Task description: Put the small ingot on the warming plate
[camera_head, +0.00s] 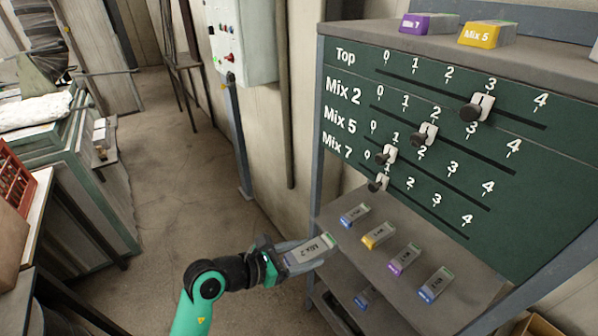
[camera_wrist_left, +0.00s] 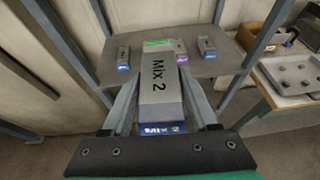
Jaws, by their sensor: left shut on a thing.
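My left gripper (camera_head: 275,262) is shut on a grey ingot (camera_head: 309,252) marked Mix 2, held level in front of the grey shelf. In the left wrist view this ingot (camera_wrist_left: 159,82) lies between the two fingers, with a blue near end and a green strip at its far end. Smaller ingots lie on the grey shelf (camera_head: 345,195): a blue-ended one (camera_head: 355,214), a yellow-ended one (camera_head: 378,235), a purple-ended one (camera_head: 404,259) and another blue-ended one (camera_head: 435,285). I cannot tell which surface is the warming plate. My right gripper is not in view.
A green slider board (camera_head: 450,150) stands behind the shelf. A purple ingot (camera_head: 428,23) and a yellow Mix 5 ingot (camera_head: 487,34) lie on its top. Another blue-ended ingot (camera_head: 364,297) lies lower down. A grey tray (camera_wrist_left: 290,74) sits on a table at right.

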